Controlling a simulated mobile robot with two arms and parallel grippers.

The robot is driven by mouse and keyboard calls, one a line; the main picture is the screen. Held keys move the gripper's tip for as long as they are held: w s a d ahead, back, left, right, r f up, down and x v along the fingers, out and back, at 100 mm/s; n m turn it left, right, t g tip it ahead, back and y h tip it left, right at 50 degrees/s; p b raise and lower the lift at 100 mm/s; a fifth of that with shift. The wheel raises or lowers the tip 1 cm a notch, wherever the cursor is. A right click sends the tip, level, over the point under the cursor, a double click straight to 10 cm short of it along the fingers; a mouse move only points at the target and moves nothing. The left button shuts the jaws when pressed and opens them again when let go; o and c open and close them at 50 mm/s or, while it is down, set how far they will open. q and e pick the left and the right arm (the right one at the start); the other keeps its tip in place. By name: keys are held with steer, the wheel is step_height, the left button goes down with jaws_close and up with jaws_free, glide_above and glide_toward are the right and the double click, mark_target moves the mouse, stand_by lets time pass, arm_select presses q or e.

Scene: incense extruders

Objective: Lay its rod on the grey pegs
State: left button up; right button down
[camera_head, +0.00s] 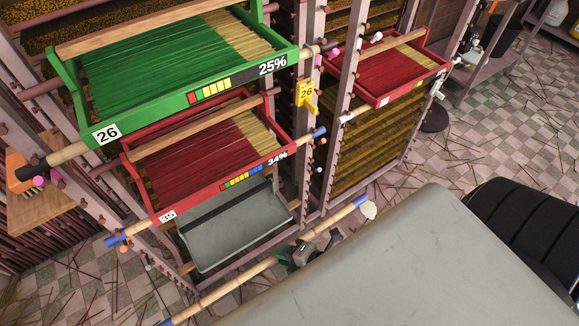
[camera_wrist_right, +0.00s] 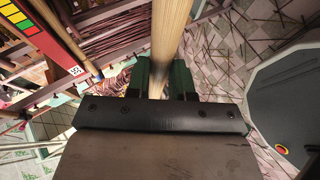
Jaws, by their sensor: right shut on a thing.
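A bamboo rod (camera_head: 225,288) with blue ends slants across the lower middle of the head view, in front of the rack. My right gripper (camera_head: 299,254) is shut on the rod; the wrist view shows the pale rod (camera_wrist_right: 168,40) between its dark green jaws (camera_wrist_right: 167,78). A grey, empty-looking tray (camera_head: 235,228) sits low in the rack, behind and above the rod. Small pegs stick out of the rack posts; one greyish peg (camera_head: 149,267) shows on the left post, but the other grey pegs are hard to tell apart. My left gripper is not in view.
Another red tray (camera_head: 384,101) is further right.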

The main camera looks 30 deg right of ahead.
arm_select(q)
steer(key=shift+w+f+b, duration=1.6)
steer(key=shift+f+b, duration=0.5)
steer(key=shift+b, duration=0.45)
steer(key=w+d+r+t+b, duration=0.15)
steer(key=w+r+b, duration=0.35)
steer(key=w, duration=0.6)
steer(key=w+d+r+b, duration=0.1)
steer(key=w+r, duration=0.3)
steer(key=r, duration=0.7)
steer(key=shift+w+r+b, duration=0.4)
steer(key=shift+b, duration=0.2)
arm_select(e)
steer(key=w+f, duration=0.2)
steer(key=w, duration=0.8)
steer(key=w+f, duration=0.2)
steer(key=w, duration=0.8)
steer(key=shift+a, duration=0.35)
